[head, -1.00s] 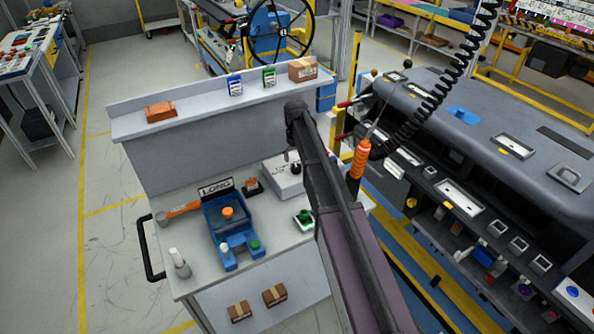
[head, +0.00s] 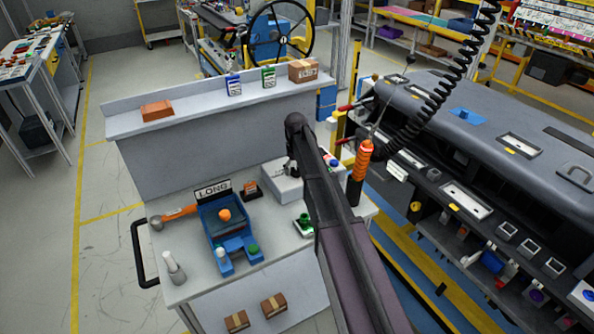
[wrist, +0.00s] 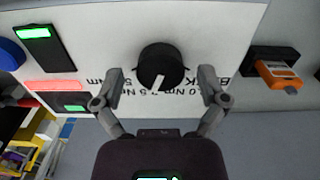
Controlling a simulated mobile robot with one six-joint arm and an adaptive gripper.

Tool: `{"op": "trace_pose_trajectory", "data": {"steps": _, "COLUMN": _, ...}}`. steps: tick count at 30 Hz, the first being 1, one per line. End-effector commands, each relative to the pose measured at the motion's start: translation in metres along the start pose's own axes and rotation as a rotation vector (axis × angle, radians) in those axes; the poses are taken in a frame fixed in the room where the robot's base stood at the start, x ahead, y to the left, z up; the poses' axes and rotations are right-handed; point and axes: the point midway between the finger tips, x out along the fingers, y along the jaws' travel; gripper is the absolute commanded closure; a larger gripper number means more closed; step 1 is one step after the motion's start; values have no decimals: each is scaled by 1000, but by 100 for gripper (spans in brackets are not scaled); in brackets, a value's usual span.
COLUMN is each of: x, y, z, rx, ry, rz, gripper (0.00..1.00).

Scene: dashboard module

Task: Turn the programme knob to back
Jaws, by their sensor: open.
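The programme knob (wrist: 162,66) is a round black knob with a white pointer line, on a pale panel (wrist: 215,25) in the wrist view. Its pointer faces down in the picture, tilted slightly left. Printed Nm values and a partly hidden word starting with B lie below it and to the right. My gripper (wrist: 161,82) is open, one finger on each side of the knob, with a visible gap on both sides. In the head view the pale control box (head: 279,187) is on the bench, partly hidden by my arm.
In the wrist view a green-lit display (wrist: 34,33) is left of the knob and an orange plug-like part (wrist: 278,73) is right. On the bench stand a blue fixture (head: 212,220) and a LONG sign (head: 213,190). An orange tool (head: 361,160) hangs right of my arm.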

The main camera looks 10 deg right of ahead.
Motion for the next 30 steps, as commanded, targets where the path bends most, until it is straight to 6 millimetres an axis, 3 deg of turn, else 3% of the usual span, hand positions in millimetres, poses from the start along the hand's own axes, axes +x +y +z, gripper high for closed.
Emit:
{"op": "trace_pose_trajectory", "data": {"steps": 5, "x": 0, "y": 0, "z": 0, "rx": 0, "ry": 0, "rz": 0, "gripper": 8}}
{"op": "trace_pose_trajectory", "data": {"steps": 13, "x": 0, "y": 0, "z": 0, "rx": 0, "ry": 0, "rz": 0, "gripper": 88}}
{"op": "trace_pose_trajectory", "data": {"steps": 30, "x": 0, "y": 2, "z": 1, "rx": -84, "ry": -1, "rz": 2, "gripper": 90}}
